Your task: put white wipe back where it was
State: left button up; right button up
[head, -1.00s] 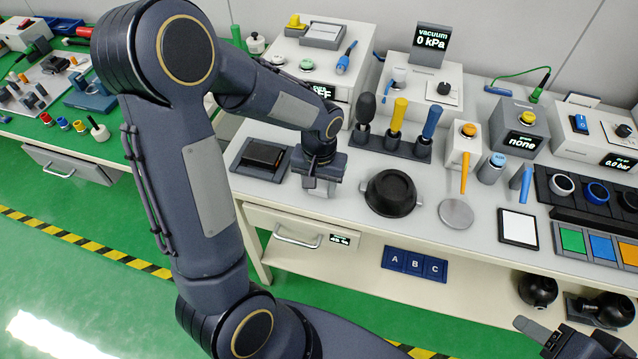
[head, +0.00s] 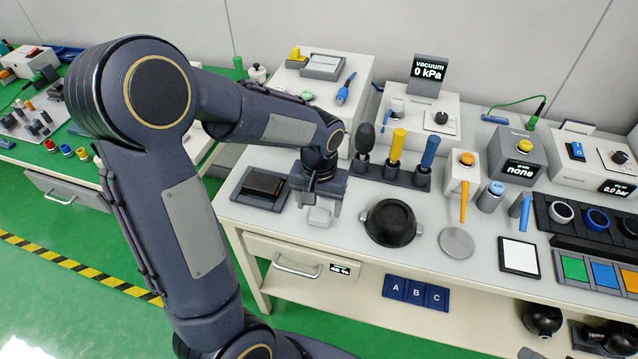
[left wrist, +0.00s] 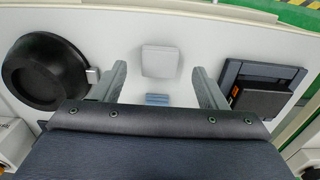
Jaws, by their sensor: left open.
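The white wipe (head: 319,217) is a small white block on the bench top, between the black bowl and the dark grey tray. It also shows in the left wrist view (left wrist: 159,61), just beyond my fingertips. My left gripper (head: 318,194) is open and empty. In the left wrist view its two fingers (left wrist: 159,76) stand apart on either side of a gap, with the wipe clear of both.
The black bowl (head: 390,222) stands right of the wipe, near one finger in the left wrist view. The grey tray (head: 236,189) with a dark block lies left. A small blue piece (left wrist: 157,99) shows between the fingers. A tool rack (head: 392,177) stands behind.

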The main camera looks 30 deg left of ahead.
aim_at(319, 217)
pick_arm(q)
notch_tip(319, 217, up, 7)
jog(key=s+d+r+t+h, duration=0.2)
jog(key=s, duration=0.6)
jog(key=s+d+r+m+t+h+p, duration=0.1)
jog(key=s+d+r+t, duration=0.1)
jog(key=s, duration=0.6)
jog(key=shift+r+t+h, duration=0.15)
jog(key=shift+t+h, duration=0.25)
jog(key=shift+t, duration=0.4)
